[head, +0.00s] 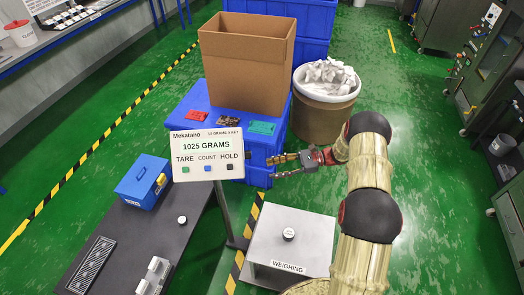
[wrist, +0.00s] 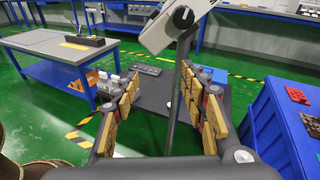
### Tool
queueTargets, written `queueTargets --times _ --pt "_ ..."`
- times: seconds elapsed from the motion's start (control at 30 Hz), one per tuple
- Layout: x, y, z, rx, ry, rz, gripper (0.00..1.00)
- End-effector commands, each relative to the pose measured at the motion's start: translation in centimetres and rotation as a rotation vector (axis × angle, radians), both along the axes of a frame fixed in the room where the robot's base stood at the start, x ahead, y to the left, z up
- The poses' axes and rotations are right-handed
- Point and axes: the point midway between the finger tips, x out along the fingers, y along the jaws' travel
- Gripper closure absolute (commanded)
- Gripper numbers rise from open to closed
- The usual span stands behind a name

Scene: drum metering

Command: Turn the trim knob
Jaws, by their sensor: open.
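A dark round knob with a pale bar (wrist: 183,17) sits on the side of the white display box (wrist: 165,30) at the top of the wrist view; it looks like the trim knob.
The display's post (wrist: 181,95) rises between the fingers in the picture. The blue crate (head: 187,114) with flat coloured pieces and a cardboard box (head: 247,62) stands behind. A weighing platform (head: 290,240) is in front, a drum with white filling (head: 323,105) to the right.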

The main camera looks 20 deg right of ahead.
Motion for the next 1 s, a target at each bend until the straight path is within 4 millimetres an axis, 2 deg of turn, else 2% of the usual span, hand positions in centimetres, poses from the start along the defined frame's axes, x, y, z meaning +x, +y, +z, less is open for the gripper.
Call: queueTargets --times 0.03,0.1,0.23,0.37,0.73,1.0 --pt "1.5 -0.5 1.8 0.031 -0.020 -0.021 0.57" --pt "2.7 -0.9 3.9 0.085 -0.028 -0.044 0.57" --pt "2.8 -0.8 5.7 0.162 0.004 -0.050 0.57" --pt "2.8 0.0 5.8 0.169 0.023 -0.046 0.57" --pt "4.1 5.2 5.7 0.165 0.022 -0.045 0.57" --pt "4.5 6.8 5.7 0.165 0.023 -0.046 0.57"
